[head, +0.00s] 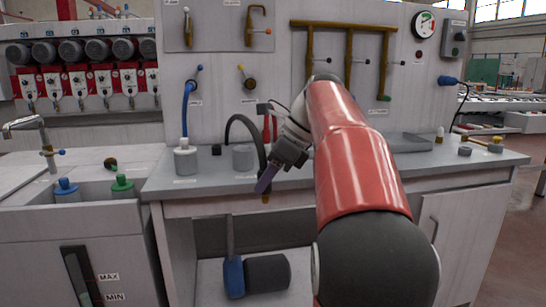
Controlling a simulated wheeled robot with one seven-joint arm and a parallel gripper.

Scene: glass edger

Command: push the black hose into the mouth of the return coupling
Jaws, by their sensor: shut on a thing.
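The black hose (256,134) rises in an arch from near the grey canister (243,157) on the bench and curves down to the right into my gripper. My gripper (266,180) points down and left at the bench's front edge, its purple fingers shut on the hose near its lower end. A brownish tip shows just below the fingers. A brass fitting with a dark mouth and a yellow lever (249,84) is on the panel above the hose; it may be the return coupling, but its label is too small to read. The hose end is well below it, apart.
A blue hose (187,103) links a left-hand canister (184,160) to a panel valve. A small black block (216,149) stands between the canisters. Brass pipes (348,57) and a gauge (424,25) are at right. A grey tray (408,143) lies on the bench's right.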

